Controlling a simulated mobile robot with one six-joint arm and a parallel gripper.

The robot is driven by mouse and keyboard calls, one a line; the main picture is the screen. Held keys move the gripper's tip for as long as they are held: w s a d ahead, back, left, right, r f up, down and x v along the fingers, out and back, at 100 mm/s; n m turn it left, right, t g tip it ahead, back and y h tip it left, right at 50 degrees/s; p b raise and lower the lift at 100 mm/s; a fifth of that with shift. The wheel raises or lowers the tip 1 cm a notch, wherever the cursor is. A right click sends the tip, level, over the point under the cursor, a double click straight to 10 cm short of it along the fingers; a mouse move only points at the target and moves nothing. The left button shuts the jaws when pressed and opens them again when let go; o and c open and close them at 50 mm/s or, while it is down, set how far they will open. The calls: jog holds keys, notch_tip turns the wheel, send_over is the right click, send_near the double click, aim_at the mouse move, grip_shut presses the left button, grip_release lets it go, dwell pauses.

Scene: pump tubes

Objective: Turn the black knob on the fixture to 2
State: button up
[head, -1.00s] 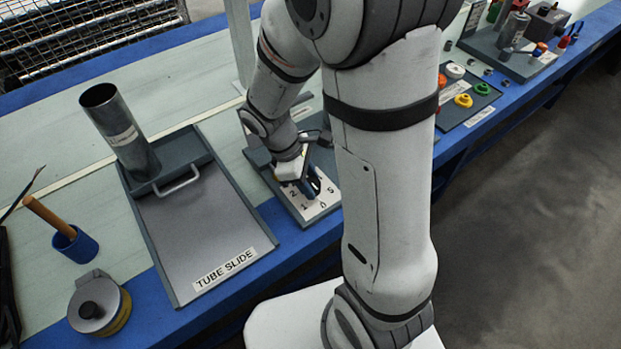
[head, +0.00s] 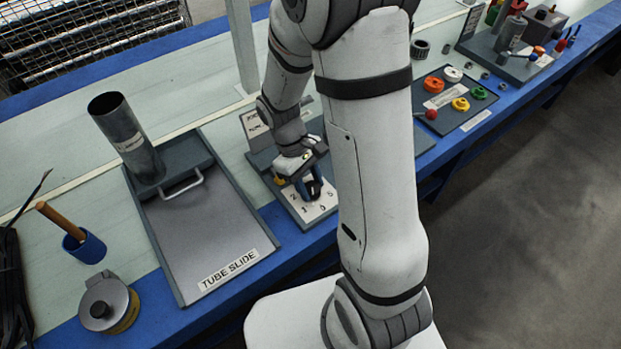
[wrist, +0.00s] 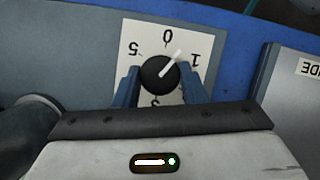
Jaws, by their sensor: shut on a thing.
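The black knob (wrist: 153,80) with a white pointer sits on a white numbered dial plate (wrist: 140,40) in the wrist view. The pointer aims to the upper right, between 0 and 1. The 5 is at the left, and a figure below the knob is partly covered. My gripper (wrist: 160,82) has its blue fingers on both sides of the knob, shut on it. In the head view my gripper (head: 309,187) stands over the dial plate (head: 318,211), where 2, 1, 0 and 5 show.
The tube slide tray (head: 208,227) lies left of the fixture, with an upright metal tube (head: 125,137). A blue cup (head: 86,247) and a round yellow-grey item (head: 108,303) are farther left. A board with coloured parts (head: 474,108) lies to the right.

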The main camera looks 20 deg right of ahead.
jog(key=m+y+p, duration=0.1)
jog(key=m, duration=0.3)
jog(key=shift+w+d+r+m+g+y+p, duration=0.2)
jog(key=shift+m+g+y+p, duration=0.1)
jog(key=shift+y+p, duration=0.1)
jog(key=m+y+p, duration=0.1)
jog(key=m, duration=0.3)
jog(key=shift+d+m+y, duration=0.1)
jog(key=shift+m+y, duration=0.2)
jog(key=shift+y, duration=0.1)
jog(key=m, duration=0.2)
jog(key=m+y+p, duration=0.1)
jog(key=m, duration=0.1)
jog(key=shift+d+f+m+t+y, duration=0.1)
jog(key=shift+m+t+y, duration=0.2)
jog(key=shift+t, duration=0.1)
jog(key=shift+s+m+t+y+p, duration=0.1)
jog(key=shift+m+t+y+p, duration=0.35)
jog(key=shift+m, duration=1.55)
jog(key=o, duration=1)
jog(key=shift+s+f, duration=0.1)
jog(key=shift+p+v, duration=0.7)
jog(key=shift+v, duration=3.25)
